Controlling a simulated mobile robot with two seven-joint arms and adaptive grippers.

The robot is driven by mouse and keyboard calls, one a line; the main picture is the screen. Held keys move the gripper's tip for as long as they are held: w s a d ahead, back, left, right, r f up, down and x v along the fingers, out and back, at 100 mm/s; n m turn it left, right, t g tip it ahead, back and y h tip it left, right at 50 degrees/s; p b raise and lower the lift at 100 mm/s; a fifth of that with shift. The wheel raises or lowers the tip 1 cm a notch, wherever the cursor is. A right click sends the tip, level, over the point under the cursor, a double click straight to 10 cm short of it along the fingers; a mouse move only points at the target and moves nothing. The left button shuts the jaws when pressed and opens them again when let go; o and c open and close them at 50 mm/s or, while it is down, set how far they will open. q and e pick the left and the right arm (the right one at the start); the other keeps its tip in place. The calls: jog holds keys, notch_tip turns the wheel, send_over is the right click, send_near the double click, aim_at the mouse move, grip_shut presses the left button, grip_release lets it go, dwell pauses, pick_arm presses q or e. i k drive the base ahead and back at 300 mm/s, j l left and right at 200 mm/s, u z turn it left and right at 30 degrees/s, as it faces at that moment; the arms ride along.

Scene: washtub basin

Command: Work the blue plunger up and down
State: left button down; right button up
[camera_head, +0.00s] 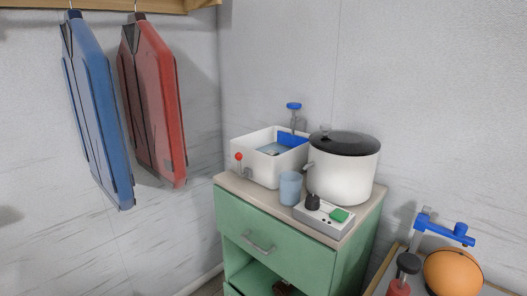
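A white washtub basin (254,165) stands on the green cabinet, with light blue water and a darker blue panel (292,139) inside. A blue cap on a grey upright stem (294,106) rises at the basin's back right. It may be the blue plunger, but its lower end is hidden, so I cannot tell. A second blue piece, a bent bar with knob-like ends (440,229), stands at the lower right. Neither of my grippers shows in the head view, and nothing is seen touching these things.
A white pot with a black lid (343,178), a blue cup (290,188) and a control box (324,217) crowd the cabinet top (243,190). A red knob (239,157) is at the basin's front. An orange ball (452,272) sits lower right. Blue and red cases hang left.

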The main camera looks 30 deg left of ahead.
aim_at(291, 140)
jog(key=i+l+u, duration=0.3)
jog(key=i, duration=0.15)
jog(key=i+l+u, duration=0.25)
jog(key=i, duration=0.2)
